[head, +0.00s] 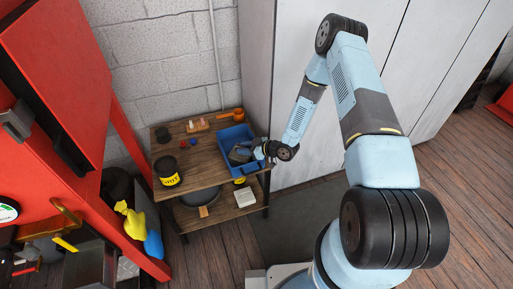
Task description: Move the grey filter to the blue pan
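The blue pan (224,137) sits on the right part of the wooden shelf top. A grey rounded object, which looks like the grey filter (239,155), is inside the pan's outline, near its front right side. My gripper (257,151) reaches in from the right, at the pan's right side and close beside the grey object. The fingers are small and partly hidden by the wrist. I cannot tell whether they touch the grey object or whether they are open or shut.
On the wooden shelf top (204,171) stand a black can with a yellow label (168,173), a dark cylinder (163,135), small red and blue parts (184,144), and an orange item (237,115). The lower shelf holds a white box (245,197). A pale cabinet (290,65) stands right.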

